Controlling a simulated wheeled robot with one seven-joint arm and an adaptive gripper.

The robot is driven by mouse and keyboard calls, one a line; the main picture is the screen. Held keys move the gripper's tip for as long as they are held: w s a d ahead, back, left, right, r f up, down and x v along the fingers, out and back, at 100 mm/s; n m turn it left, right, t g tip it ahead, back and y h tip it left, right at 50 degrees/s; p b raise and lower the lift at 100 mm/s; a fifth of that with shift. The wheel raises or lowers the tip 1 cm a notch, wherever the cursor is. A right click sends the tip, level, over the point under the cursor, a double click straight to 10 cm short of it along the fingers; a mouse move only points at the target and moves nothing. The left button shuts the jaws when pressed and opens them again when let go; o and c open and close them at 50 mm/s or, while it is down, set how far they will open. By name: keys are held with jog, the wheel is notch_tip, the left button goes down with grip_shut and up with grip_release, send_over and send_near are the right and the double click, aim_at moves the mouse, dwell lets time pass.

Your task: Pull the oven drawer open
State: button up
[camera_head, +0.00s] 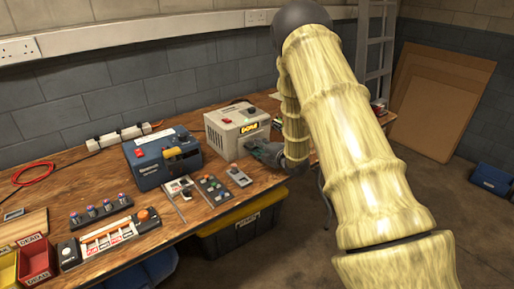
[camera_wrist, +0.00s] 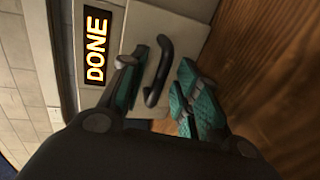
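The oven (camera_head: 232,127) is a cream box with a lit DONE sign, standing on the wooden bench in the head view. In the wrist view its pale drawer front (camera_wrist: 186,32) carries a black bar handle (camera_wrist: 160,72). My gripper (camera_wrist: 163,64) is open, with one teal-padded finger on each side of the handle. A gap shows between the handle and the right finger; the left finger is closer, and I cannot tell whether it touches. In the head view my gripper (camera_head: 266,151) is at the oven's front, partly hiding the drawer.
A blue device (camera_head: 160,157) stands left of the oven. Small control boxes (camera_head: 213,187) and a switch strip (camera_head: 108,236) lie on the bench (camera_head: 170,224) in front. Open floor lies to the right.

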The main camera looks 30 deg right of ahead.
jog(key=shift+w+f, duration=0.1)
jog(key=shift+w, duration=0.25)
grip_shut()
